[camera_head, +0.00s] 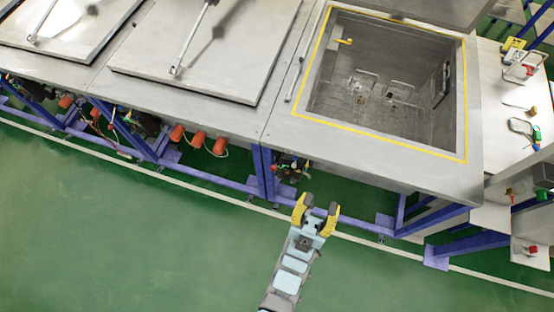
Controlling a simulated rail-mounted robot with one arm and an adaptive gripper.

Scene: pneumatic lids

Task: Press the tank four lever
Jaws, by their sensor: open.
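An open steel tank (312,95) with a yellow border line sits at right, its inside visible and a raised lid (440,8) at the top edge. Below its front edge, a small cluster of valve parts (290,166) with red and dark pieces shows beside a blue leg. I cannot tell which part is the tank four lever; no number label is readable. My gripper (317,208) has yellow-sided fingers, spread apart and empty. In the picture it is just below the tank's front edge and the valve cluster, over the green floor; its height is unclear.
Closed flat lids (190,70) cover the tanks to the left. Blue frame legs (265,172) and orange-red cylinders (196,139) are under the tanks. A side panel (510,100) with coloured fittings stands at far right. The green floor (130,230) in front is clear.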

